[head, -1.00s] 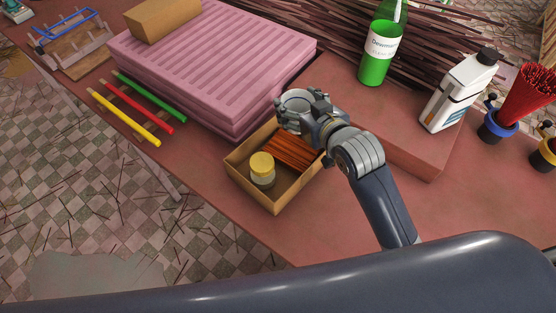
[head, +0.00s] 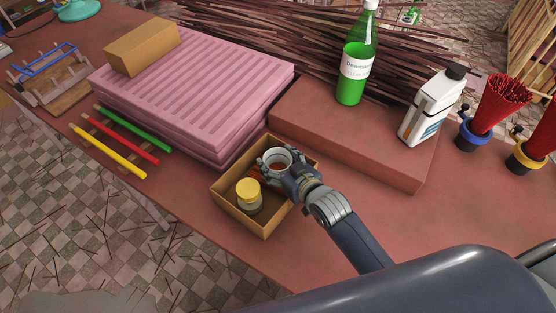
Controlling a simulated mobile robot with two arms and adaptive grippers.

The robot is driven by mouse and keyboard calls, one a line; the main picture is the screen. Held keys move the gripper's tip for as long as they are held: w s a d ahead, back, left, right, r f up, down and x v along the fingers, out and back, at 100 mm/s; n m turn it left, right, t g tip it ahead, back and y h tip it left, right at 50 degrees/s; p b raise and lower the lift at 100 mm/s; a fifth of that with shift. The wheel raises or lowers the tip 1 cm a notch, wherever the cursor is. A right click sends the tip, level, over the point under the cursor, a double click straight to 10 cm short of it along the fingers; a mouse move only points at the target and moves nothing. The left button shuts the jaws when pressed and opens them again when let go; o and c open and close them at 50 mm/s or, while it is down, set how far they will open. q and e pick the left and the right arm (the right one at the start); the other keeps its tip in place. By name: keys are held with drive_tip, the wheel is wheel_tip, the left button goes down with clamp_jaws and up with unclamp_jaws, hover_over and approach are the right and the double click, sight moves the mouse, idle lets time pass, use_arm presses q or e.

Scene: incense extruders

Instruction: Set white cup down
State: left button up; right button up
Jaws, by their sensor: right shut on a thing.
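The white cup (head: 277,156) is upright, over or inside the cardboard box (head: 238,219) in the middle of the head view. I cannot tell whether its base touches anything in the box. My right gripper (head: 277,168) is shut on the cup, with its fingers around the cup's sides. The gripper and cup hide most of the orange sticks in the box. A small jar with a yellow lid (head: 249,191) stands in the near left part of the box. My left gripper is not in view.
Stacked pink ribbed trays (head: 195,90) stand left of the box. A raised reddish slab (head: 350,130) lies to the right. The table right of my arm is clear.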

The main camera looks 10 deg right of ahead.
drive_tip(key=o, duration=0.9)
drive_tip(key=shift+f, duration=0.1)
drive_tip(key=shift+o, duration=0.2)
drive_tip(key=shift+r, duration=0.25)
drive_tip(key=shift+s, duration=0.3)
drive_tip(key=b+v, duration=0.1)
drive_tip(key=v, duration=1)
drive_tip(key=shift+s+b, duration=0.15)
drive_tip(key=shift+b, duration=0.15)
drive_tip(key=shift+d, duration=0.1)
